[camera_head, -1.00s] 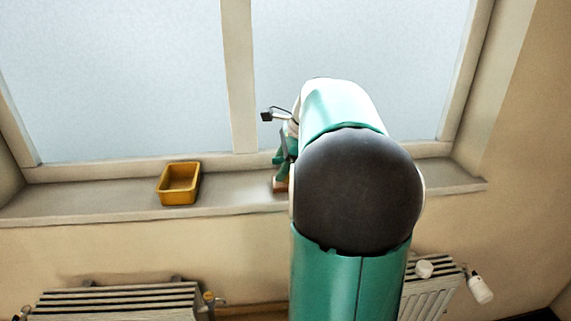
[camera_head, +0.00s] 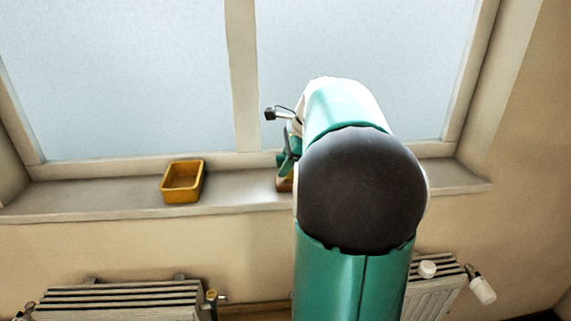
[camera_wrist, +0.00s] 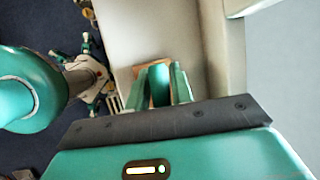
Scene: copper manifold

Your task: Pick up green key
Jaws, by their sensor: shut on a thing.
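The green key (camera_wrist: 159,86) shows in the wrist view as a dark green piece between the two teal fingers of my gripper (camera_wrist: 160,70). The gripper is shut on it, over the windowsill (camera_wrist: 135,30). A brown wooden block (camera_wrist: 140,72) shows just beyond the fingertips; I cannot tell whether the key touches it. In the head view my arm hides the key and most of my gripper, while the block's edge (camera_head: 284,185) shows left of the arm.
A yellow open box (camera_head: 183,182) stands on the sill to the left, with bare sill between it and my arm. The window frame (camera_head: 243,80) rises behind. Radiators (camera_head: 120,300) (camera_head: 430,290) are below the sill.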

